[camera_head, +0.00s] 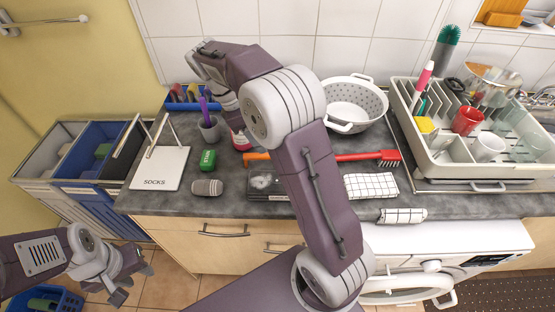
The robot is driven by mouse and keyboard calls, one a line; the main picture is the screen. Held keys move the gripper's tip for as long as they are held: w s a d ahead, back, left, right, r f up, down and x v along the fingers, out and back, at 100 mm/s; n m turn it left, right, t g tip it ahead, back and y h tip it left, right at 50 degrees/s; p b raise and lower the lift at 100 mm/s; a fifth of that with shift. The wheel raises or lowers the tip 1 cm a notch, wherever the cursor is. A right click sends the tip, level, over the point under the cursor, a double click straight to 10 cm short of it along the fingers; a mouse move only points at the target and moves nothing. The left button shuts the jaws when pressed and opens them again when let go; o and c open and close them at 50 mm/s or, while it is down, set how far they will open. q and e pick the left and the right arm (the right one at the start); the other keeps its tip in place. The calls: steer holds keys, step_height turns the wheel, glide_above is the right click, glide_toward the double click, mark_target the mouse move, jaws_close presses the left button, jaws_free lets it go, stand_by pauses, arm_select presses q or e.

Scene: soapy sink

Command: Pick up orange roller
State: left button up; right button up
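An orange piece (256,156), which looks like the orange roller, lies on the dark countertop just left of my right arm. The arm may hide part of it. My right arm crosses the middle of the view and bends down at its wrist, behind and to the left of the orange piece. Its fingers are not clearly visible, so I cannot tell their state. My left gripper (134,280) is at the lower left, in front of and below the counter. Its fingers are apart and nothing is between them.
The countertop (150,206) holds a green block (208,160), a grey cylinder (207,187), a cup with purple items (210,132), a socks sign (160,168), a red brush (388,158) and a white colander (354,100). A dish rack (440,160) stands right.

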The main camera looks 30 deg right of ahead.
steer(key=x, duration=0.3)
steer(key=shift+w+d+f, duration=0.1)
steer(key=shift+w+f, duration=0.15)
steer(key=shift+w, duration=0.05)
steer(key=b+x, duration=0.1)
steer(key=x, duration=0.3)
steer(key=shift+s+d+f, duration=0.1)
steer(key=shift+s, duration=0.15)
steer(key=shift+d+f, duration=0.2)
steer(key=shift+f, duration=0.2)
steer(key=shift+a, duration=0.1)
steer(key=shift+c, duration=0.9)
jaws_close()
